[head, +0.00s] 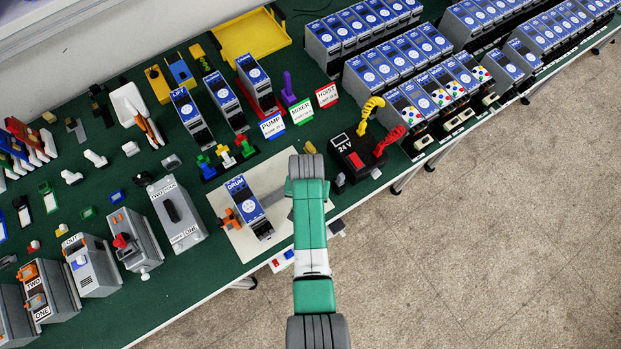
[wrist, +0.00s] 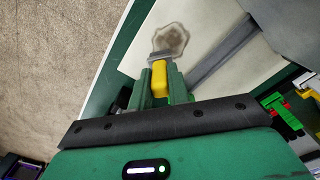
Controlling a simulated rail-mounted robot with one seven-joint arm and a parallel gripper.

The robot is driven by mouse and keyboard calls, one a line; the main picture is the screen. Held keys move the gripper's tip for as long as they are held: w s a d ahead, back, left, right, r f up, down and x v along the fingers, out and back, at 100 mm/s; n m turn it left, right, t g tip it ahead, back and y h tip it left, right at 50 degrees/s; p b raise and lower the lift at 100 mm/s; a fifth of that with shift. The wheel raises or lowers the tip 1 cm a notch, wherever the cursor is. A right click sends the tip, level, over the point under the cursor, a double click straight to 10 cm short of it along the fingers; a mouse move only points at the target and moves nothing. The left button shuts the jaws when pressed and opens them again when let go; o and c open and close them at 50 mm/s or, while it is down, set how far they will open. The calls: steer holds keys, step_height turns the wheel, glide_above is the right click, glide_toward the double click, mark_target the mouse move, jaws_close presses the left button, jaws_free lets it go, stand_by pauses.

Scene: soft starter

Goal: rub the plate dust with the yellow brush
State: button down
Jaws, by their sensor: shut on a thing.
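My gripper (wrist: 158,86) is shut on the yellow brush (wrist: 159,72) in the wrist view, with a green finger on each side of it. The brush's grey end overlaps the lower edge of a brownish dust patch (wrist: 172,40) on the cream plate (wrist: 140,55); I cannot tell whether it touches. In the head view the plate (head: 237,238) lies near the table's front edge. My arm comes in from the front over its right side and hides the brush, my fingertips and the dust.
On the plate stand a blue-topped DRUM unit (head: 246,205) and an orange clamp (head: 229,219). A grey bar (wrist: 217,64) crosses the plate beside the brush. A black 24 V box (head: 352,157) with yellow and red leads stands right of my arm. Grey switch boxes (head: 176,212) stand left.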

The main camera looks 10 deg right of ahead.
steer(key=shift+s+a+p, duration=0.25)
steer(key=shift+s+a, duration=0.1)
steer(key=shift+a, duration=0.5)
steer(key=shift+s+a+p, duration=0.25)
steer(key=shift+s+a, duration=0.1)
steer(key=shift+a, duration=0.45)
steer(key=shift+s+a+p, duration=0.25)
steer(key=shift+s+a, duration=0.1)
steer(key=shift+a, duration=0.65)
steer(key=shift+w+d+f+b, duration=0.1)
steer(key=shift+w+d+b, duration=0.3)
steer(key=shift+w+d, duration=0.5)
steer(key=shift+w+d+b, duration=0.25)
steer(key=shift+w+d, duration=0.05)
steer(key=shift+d, duration=0.4)
steer(key=shift+w+d+b, duration=0.25)
steer(key=shift+d+b, duration=0.05)
steer(key=shift+d, duration=0.35)
steer(key=shift+w+d+b, duration=0.25)
steer(key=shift+w+d, duration=0.05)
steer(key=shift+d, duration=0.4)
step_height(320, 180, up, 8)
steer(key=p, duration=0.7)
steer(key=shift+d, duration=0.45)
steer(key=shift+w, duration=0.1)
